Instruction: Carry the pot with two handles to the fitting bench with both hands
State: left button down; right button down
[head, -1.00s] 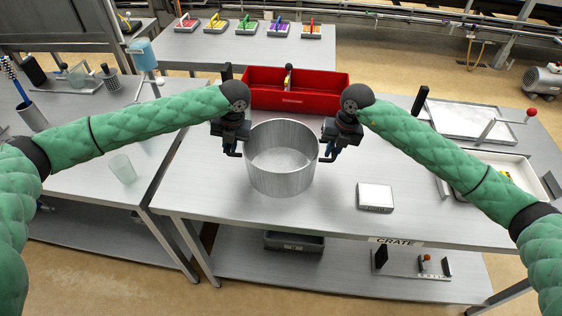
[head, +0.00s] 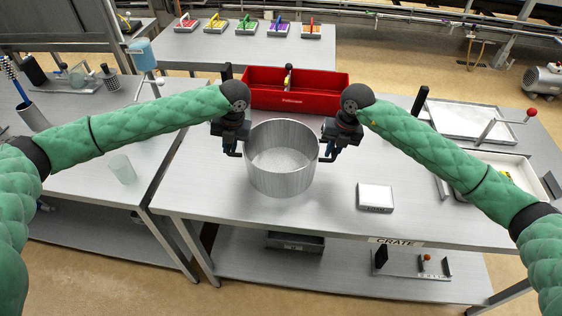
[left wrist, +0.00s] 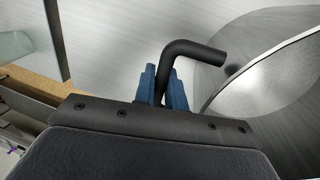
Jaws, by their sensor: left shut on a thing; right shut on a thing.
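The pot (head: 281,175) is a round, open, brushed-metal vessel with a dark handle on each side. It is upright over the front left part of the middle bench (head: 230,203); I cannot tell whether its base touches the surface. My left gripper (head: 234,150) is shut on the left handle. In the left wrist view the blue fingers (left wrist: 168,88) close around the bent black handle (left wrist: 190,50), beside the pot's curved wall (left wrist: 270,85). My right gripper (head: 329,152) is shut on the right handle, its fingertips partly hidden by the wrist.
A red tray (head: 300,90) stands close behind the pot. A small silver box (head: 375,197) lies to its right. Farther right are white trays (head: 468,120). A gap separates the left bench (head: 90,175), which holds a clear glass (head: 122,169). A shelf lies below.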

pick_arm(q)
jog(key=shift+r, duration=0.15)
pick_arm(e)
jog(key=shift+r, duration=0.2)
